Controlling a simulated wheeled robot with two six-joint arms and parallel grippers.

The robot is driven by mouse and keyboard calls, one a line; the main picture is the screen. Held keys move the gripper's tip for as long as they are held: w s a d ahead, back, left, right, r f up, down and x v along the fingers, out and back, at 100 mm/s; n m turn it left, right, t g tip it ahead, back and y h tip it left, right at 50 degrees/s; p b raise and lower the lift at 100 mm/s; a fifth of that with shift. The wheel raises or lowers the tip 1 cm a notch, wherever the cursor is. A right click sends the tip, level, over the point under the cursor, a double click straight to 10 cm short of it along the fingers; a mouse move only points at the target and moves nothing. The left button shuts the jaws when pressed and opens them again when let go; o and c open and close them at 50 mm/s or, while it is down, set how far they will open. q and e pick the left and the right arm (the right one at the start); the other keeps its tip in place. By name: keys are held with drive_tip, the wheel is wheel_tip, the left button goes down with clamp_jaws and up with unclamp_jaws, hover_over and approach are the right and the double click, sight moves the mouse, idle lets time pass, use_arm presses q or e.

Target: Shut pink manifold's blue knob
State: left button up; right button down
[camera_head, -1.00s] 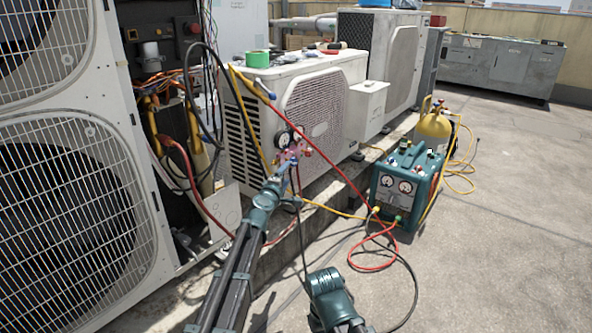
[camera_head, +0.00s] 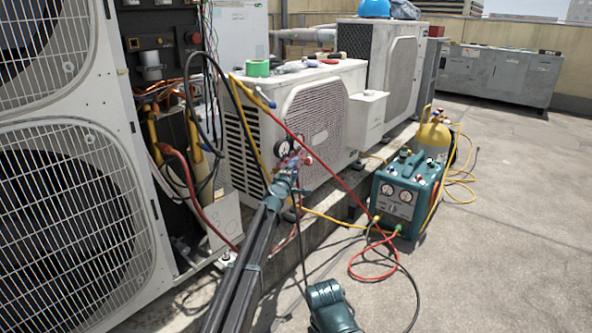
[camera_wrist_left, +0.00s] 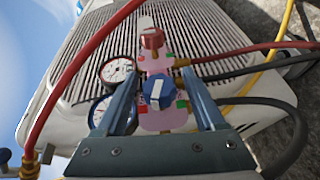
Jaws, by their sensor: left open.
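The pink manifold (camera_wrist_left: 163,121) is in front of the condenser's grille, with two round gauges beside it. Its blue knob (camera_wrist_left: 157,93) has a white mark and sits between the fingers of my left gripper (camera_wrist_left: 160,80). The fingers stand open on both sides of the knob; I see a gap on each side. A red knob (camera_wrist_left: 152,39) is farther up the manifold. In the head view my left gripper (camera_head: 288,170) covers much of the manifold, and a gauge (camera_head: 283,147) shows beside it. My right gripper is out of view.
The manifold hangs before a white condenser (camera_head: 245,130). A red hose (camera_wrist_left: 75,75) passes close at the left in the wrist view. A teal recovery machine (camera_head: 405,195) stands on the floor with a yellow cylinder (camera_head: 433,138) behind it. Open concrete lies at right.

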use_arm(q)
drive_tip(key=shift+x, duration=1.1)
clamp_jaws()
